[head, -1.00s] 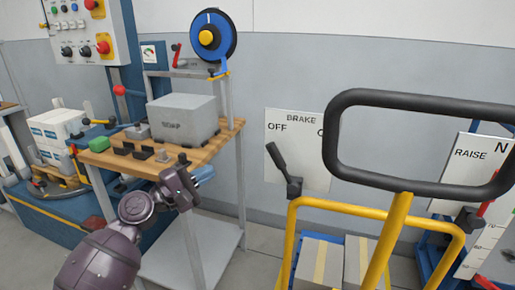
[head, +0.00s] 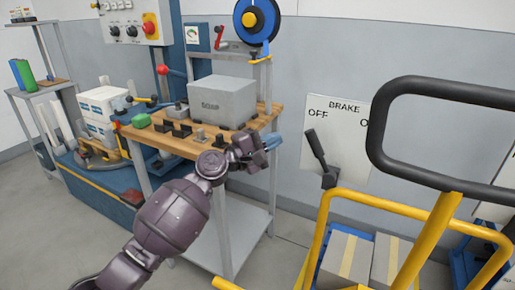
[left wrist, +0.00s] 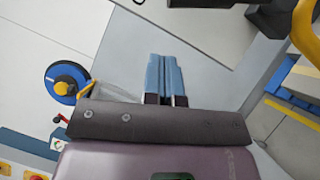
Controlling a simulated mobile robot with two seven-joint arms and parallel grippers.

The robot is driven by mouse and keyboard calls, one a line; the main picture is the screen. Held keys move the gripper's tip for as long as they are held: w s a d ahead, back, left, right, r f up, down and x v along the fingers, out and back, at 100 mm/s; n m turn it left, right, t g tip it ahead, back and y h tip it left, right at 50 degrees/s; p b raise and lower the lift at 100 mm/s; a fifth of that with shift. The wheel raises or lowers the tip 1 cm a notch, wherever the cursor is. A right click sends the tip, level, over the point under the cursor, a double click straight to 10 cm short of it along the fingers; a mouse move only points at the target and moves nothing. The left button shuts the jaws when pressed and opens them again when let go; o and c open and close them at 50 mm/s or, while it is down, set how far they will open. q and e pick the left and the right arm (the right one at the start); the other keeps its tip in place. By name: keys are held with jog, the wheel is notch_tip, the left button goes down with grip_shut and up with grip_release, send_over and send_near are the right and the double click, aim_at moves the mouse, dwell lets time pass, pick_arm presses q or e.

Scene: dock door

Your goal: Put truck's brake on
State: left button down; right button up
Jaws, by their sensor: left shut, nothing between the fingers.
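The ON side of the sign is partly hidden by the truck's black handle loop (head: 376,130). My left gripper (head: 272,143) is shut and empty, to the left of the lever and apart from it. Its blue fingers (left wrist: 164,78) lie together in the left wrist view. My right gripper is not in view.
A wooden-topped bench (head: 160,138) with a grey box (head: 221,102) stands behind my left arm. A blue and yellow reel (head: 256,22) is above it. Cartons (head: 346,258) sit inside the truck frame. The wall between bench and lever is clear.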

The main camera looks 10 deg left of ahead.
pick_arm(q)
jog(key=s+d+r+m+g+y+p, duration=0.1)
jog(key=d+r+m+p, duration=0.2)
jog(key=d+p, duration=0.15)
jog(key=s+d+r+m+g+y+p, duration=0.1)
jog(key=d+r+m+p, duration=0.1)
jog(key=d+r+p, duration=0.3)
jog(key=d+f+m+y+p, duration=0.1)
jog(key=d, duration=0.2)
jog(key=s+d+f+m+y+p, duration=0.1)
jog(key=d+m+p, duration=0.1)
jog(key=d, duration=0.1)
jog(key=s+d+f+m+g+y+p, duration=0.1)
jog(key=d+y, duration=0.1)
jog(key=d, duration=0.1)
jog(key=shift+s+d+f+m+p, duration=0.1)
jog(key=shift+d+m+p, duration=0.05)
jog(key=shift+m+p, duration=0.2)
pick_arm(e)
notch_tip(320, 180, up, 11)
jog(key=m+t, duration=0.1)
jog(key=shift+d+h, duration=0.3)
pick_arm(q)
jog(key=shift+f, duration=0.15)
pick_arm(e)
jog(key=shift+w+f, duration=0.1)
